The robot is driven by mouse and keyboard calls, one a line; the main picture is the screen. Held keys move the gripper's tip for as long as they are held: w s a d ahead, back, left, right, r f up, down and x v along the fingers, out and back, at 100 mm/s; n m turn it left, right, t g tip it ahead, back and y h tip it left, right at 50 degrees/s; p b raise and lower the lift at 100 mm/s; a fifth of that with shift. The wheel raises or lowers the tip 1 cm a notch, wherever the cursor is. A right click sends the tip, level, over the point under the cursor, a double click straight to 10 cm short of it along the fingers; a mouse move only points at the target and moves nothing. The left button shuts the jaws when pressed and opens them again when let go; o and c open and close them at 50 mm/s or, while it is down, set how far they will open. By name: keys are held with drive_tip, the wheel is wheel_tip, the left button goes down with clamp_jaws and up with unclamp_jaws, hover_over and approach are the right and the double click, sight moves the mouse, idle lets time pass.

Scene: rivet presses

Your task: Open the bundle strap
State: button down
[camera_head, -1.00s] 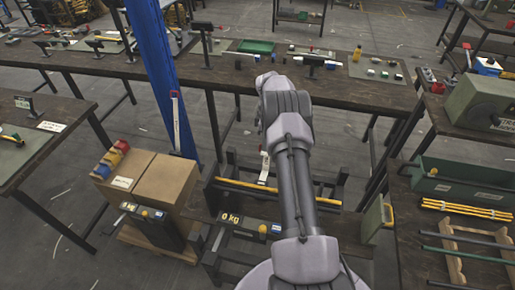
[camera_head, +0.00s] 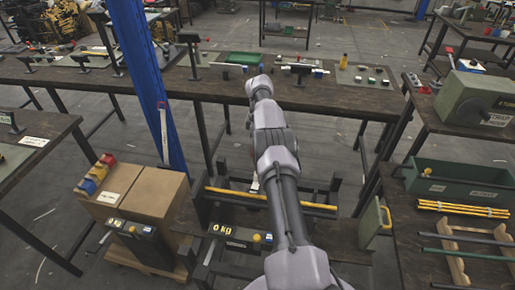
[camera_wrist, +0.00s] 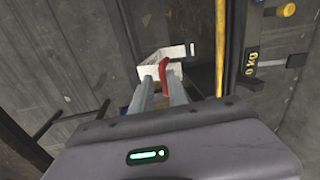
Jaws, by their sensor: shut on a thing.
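In the wrist view the two grey fingers of my gripper (camera_wrist: 163,84) point away from me, close together. A red tab (camera_wrist: 164,70) sits between the fingertips, and the gripper is shut on it. A white strap piece (camera_wrist: 174,51) with a bend and a dark end lies just beyond and around the tips. I cannot tell how the red tab joins the white strap. In the head view my arm hides the gripper and nearly all of the strap.
A yellow bar (camera_wrist: 220,50) runs beside the strap on a dark frame. Cardboard boxes (camera_head: 150,196) and a blue post (camera_head: 148,85) stand left. A bench with a green bin (camera_head: 465,184) is right; a long table is behind.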

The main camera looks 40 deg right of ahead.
drive_tip(key=shift+d+f, duration=0.1)
drive_tip(key=shift+d, duration=0.1)
drive_tip(key=c, duration=1.7)
unclamp_jaws()
drive_tip(key=shift+o, duration=0.9)
drive_tip(key=shift+w+d+f, duration=0.35)
drive_tip(key=shift+s+a+r, duration=0.1)
drive_tip(key=shift+a+r, duration=0.05)
drive_tip(key=shift+r, duration=0.05)
